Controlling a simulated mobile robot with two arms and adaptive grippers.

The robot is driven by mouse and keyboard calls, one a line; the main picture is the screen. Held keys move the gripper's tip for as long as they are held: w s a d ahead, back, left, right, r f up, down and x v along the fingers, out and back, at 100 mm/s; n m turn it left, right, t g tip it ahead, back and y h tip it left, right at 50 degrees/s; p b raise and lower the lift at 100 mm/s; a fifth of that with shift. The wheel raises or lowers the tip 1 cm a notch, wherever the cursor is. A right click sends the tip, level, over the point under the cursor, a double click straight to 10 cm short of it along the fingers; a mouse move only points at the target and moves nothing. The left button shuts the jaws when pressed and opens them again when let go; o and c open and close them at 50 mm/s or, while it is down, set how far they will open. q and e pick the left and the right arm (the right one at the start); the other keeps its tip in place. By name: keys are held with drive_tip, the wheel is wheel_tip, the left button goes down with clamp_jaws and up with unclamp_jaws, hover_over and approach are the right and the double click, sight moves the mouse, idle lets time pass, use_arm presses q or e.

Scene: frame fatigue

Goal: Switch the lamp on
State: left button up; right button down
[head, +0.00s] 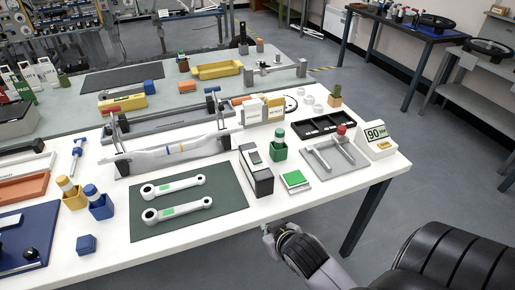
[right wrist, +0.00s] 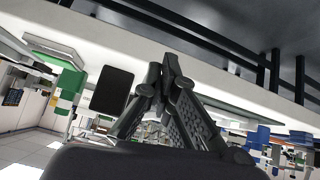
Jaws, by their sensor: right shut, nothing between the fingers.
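No lamp can be made out for certain. A white block with a green square top (head: 295,179) sits near the front edge of the white table (head: 225,222). A black and white upright box (head: 256,172) stands just left of it. My right gripper (head: 267,231) is at the table's front edge, below and left of the green-topped block and apart from it. In the right wrist view its fingers (right wrist: 168,68) are shut and empty; a dark rectangular panel (right wrist: 112,91) and a green patch (right wrist: 70,84) show to their left. My left gripper is out of view.
A dark green mat (head: 188,228) with two white crank-like parts lies left.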

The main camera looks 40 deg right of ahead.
drive_tip(key=w+d+r+m+t+h, duration=0.1)
drive_tip(key=w+d+r+t, duration=0.2)
drive_tip(key=r, duration=0.4)
drive_tip(key=w+d+r+m+t+h, duration=0.1)
drive_tip(key=w+d+r+t, duration=0.3)
drive_tip(key=w+r, duration=0.3)
drive_tip(key=shift+d+r+t, duration=0.25)
drive_tip(key=shift+d+t, duration=0.05)
drive_tip(key=shift+d, duration=0.05)
drive_tip(key=p, duration=0.2)
hover_over(258, 157)
drive_tip(key=shift+s+a+f, duration=0.1)
drive_tip(key=shift+f, duration=0.35)
wheel_tip(258, 157, down, 3)
drive_tip(key=shift+r, duration=0.1)
drive_tip(key=shift+f, duration=0.7)
